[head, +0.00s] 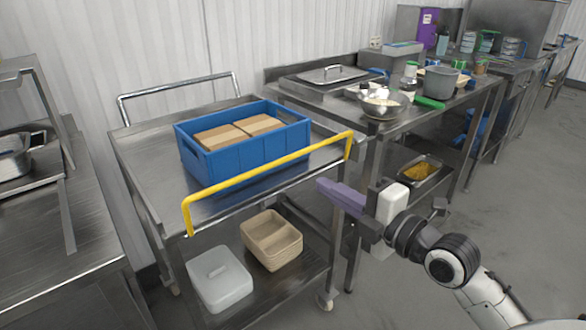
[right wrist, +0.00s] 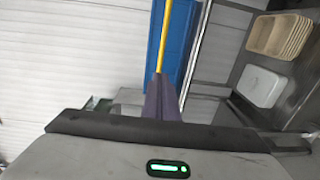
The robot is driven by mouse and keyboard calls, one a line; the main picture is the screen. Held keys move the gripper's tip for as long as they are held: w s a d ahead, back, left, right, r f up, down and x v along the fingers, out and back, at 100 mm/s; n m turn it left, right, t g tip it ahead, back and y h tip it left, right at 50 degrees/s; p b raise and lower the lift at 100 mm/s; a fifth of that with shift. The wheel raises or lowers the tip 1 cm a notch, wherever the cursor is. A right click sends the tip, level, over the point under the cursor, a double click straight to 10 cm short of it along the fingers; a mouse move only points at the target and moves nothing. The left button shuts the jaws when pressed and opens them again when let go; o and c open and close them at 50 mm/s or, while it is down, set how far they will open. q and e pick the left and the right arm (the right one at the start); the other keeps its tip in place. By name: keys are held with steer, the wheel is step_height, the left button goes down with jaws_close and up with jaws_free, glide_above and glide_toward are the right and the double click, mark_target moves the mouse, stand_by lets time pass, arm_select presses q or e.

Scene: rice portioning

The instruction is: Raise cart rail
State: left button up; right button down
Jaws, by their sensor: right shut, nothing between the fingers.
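The steel cart (head: 139,145) stands at the centre left of the head view. Its yellow rail (head: 270,172) runs along the near edge of the top shelf, its bar standing above the shelf on short end posts. The rail also shows in the right wrist view (right wrist: 165,40), beyond my fingers. My right gripper (head: 324,188) has purple fingers, shut and empty. In the head view it is just below and right of the rail's right half, seemingly apart from it. The fingers also show in the right wrist view (right wrist: 161,98). My left gripper is not in view.
A blue crate (head: 240,158) with cardboard boxes sits on the cart's top shelf. A white lidded container (head: 220,285) and stacked beige trays (head: 272,252) are on the lower shelf. A steel counter (head: 340,118) with a bowl (head: 384,108) stands behind right; a steel table (head: 70,235) is left.

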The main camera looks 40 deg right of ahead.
steer(key=p, duration=0.1)
glide_toward(282, 160)
steer(key=w, duration=0.5)
steer(key=shift+a+f, duration=0.2)
steer(key=shift+f, duration=0.05)
steer(key=shift+w+f, duration=0.1)
steer(key=shift+w, duration=0.4)
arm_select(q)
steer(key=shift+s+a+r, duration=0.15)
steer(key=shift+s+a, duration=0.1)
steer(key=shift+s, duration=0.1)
arm_select(e)
steer(key=shift+w+a, duration=0.1)
